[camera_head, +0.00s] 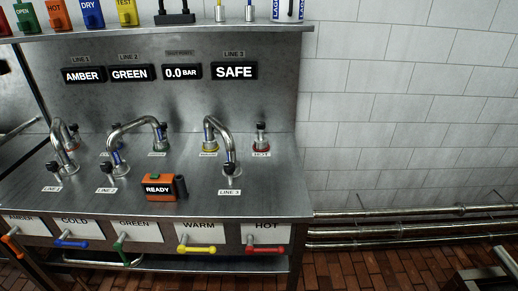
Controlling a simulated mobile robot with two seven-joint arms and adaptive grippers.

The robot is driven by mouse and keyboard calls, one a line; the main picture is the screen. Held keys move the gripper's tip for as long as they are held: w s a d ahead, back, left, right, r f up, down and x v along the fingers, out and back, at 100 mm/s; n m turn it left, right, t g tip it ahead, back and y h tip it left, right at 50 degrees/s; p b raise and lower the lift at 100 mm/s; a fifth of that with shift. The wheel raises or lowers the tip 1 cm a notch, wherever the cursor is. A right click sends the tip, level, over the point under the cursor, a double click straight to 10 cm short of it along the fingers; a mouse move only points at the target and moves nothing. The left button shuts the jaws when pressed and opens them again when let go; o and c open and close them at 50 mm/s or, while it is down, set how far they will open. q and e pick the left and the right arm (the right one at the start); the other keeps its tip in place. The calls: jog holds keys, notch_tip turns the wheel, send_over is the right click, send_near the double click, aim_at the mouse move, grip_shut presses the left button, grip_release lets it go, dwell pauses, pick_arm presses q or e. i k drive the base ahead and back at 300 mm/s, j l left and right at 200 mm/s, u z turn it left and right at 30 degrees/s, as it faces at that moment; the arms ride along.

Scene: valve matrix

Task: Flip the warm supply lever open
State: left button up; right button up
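The warm supply lever (197,250) is a yellow handle on the front of the steel bench. It lies horizontal below the white WARM label (198,228), with its pivot at the left end and its knob at the right. Nothing covers it. Neither of my grippers can be made out in the head view.
A blue lever (72,243) is to the left and a red lever (263,249) to the right. A green lever (121,248) points downward. An orange READY box (160,187) and curved pipes (222,140) stand on the bench. Wall pipes (410,212) run along the right.

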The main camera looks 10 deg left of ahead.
aim_at(200, 250)
jog(key=u, duration=0.95)
jog(key=k+j, duration=0.05)
jog(key=j, duration=0.05)
